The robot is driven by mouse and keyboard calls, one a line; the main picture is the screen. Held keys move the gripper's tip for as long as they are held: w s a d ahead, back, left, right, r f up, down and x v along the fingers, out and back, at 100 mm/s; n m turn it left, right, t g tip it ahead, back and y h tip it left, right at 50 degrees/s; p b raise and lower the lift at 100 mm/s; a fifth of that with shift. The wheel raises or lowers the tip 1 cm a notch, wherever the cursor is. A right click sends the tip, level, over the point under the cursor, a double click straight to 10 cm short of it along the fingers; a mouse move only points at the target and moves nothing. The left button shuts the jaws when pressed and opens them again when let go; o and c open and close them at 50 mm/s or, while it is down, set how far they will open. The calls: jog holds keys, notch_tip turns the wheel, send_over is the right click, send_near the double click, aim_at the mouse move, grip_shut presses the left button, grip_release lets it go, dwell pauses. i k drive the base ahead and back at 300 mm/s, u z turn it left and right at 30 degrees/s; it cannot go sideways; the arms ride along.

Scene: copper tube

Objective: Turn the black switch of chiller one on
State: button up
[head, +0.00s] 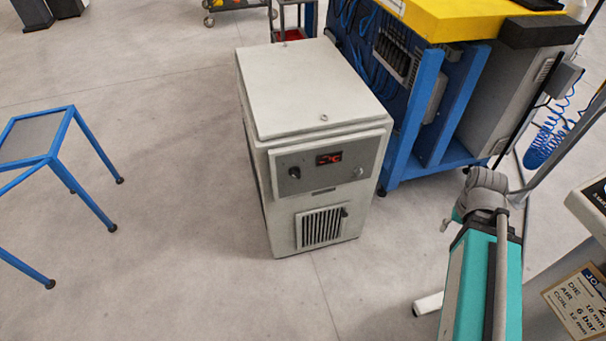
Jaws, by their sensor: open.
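One chiller (285,95), a pale grey box-shaped cabinet, stands on the floor near the centre of the head view. Its front has a grey control panel with a small black switch (294,173) at the left. A lit red display (328,158) is in the middle of the panel, and another small dark round part (357,172) is at the right. The switch is too small to read its exact position. No number can be read on the chiller. I cannot make out my gripper in this view.
A blue-framed stool (43,132) stands at the left. A blue-framed machine (430,110) with a yellow top stands close behind and right of the chiller. A cardboard sign (580,305) is at the lower right. The floor (190,240) before and left of the chiller is clear.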

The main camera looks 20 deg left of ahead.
aim_at(294, 172)
jog(key=z, duration=0.1)
jog(key=k, duration=1.8)
jog(key=u, duration=0.85)
jog(key=i, duration=1)
